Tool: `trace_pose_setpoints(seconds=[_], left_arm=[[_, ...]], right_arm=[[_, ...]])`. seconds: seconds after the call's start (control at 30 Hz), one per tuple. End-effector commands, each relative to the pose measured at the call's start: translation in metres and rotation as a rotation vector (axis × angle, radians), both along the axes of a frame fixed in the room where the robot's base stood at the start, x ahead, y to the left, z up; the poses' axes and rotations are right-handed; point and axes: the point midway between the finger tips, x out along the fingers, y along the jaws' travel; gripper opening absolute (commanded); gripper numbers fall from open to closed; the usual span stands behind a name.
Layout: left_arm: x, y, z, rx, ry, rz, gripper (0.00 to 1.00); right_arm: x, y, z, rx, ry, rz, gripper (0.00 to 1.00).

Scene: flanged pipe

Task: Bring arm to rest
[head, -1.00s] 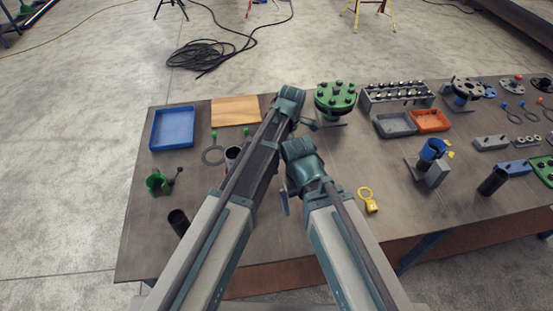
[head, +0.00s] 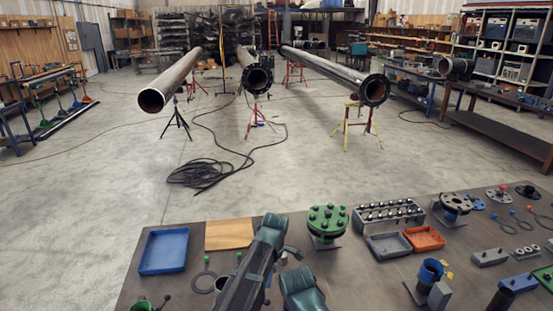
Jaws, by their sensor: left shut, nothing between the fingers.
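My left arm comes up from the bottom edge over the front of the table in the head view. Its gripper (head: 292,253) shows small and partly hidden beside the wrist, just below the green flange. It is shut and empty, and no object sits in it. Of my right arm only a teal joint shows at the bottom edge; its gripper is out of view.
The table (head: 370,275) holds a blue tray (head: 164,250), a wooden board (head: 231,235), a green bolted flange (head: 327,220), a bolt rack (head: 388,213), grey (head: 387,246) and orange (head: 424,238) bins. Pipes (head: 335,70) on stands and a coiled cable (head: 200,173) lie beyond.

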Motion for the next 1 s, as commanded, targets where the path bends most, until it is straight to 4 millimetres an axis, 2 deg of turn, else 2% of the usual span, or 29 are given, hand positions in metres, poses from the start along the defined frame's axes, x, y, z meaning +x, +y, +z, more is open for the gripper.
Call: trace_pose_setpoints(seconds=[0.03, 0.2, 0.4, 0.6, 0.93, 0.97, 1.0], left_arm=[[-0.012, 0.013, 0.000, -0.006, 0.004, -0.072, 0.00], [-0.045, 0.054, 0.000, -0.028, 0.018, -0.434, 0.00], [-0.082, 0.093, -0.001, -0.041, 0.022, -0.861, 0.00], [-0.106, 0.115, 0.000, -0.037, 0.017, -1.144, 0.00], [-0.136, 0.137, 0.000, -0.022, 0.012, -1.468, 0.00], [-0.138, 0.137, -0.002, -0.020, 0.013, -1.494, 0.00], [-0.139, 0.125, -0.015, -0.023, 0.025, -1.517, 0.00]], right_arm=[[0.000, 0.000, 0.000, 0.000, 0.000, 0.000, 1.00], [0.000, 0.000, 0.000, 0.000, 0.000, 0.000, 1.00], [0.000, 0.000, 0.000, 0.000, 0.000, 0.000, 1.00], [0.000, 0.000, 0.000, 0.000, 0.000, 0.000, 1.00], [0.000, 0.000, 0.000, 0.000, 0.000, 0.000, 1.00], [0.000, 0.000, -0.002, 0.000, 0.000, 0.001, 1.00], [0.000, 0.000, -0.014, 0.000, 0.000, 0.001, 1.00]])
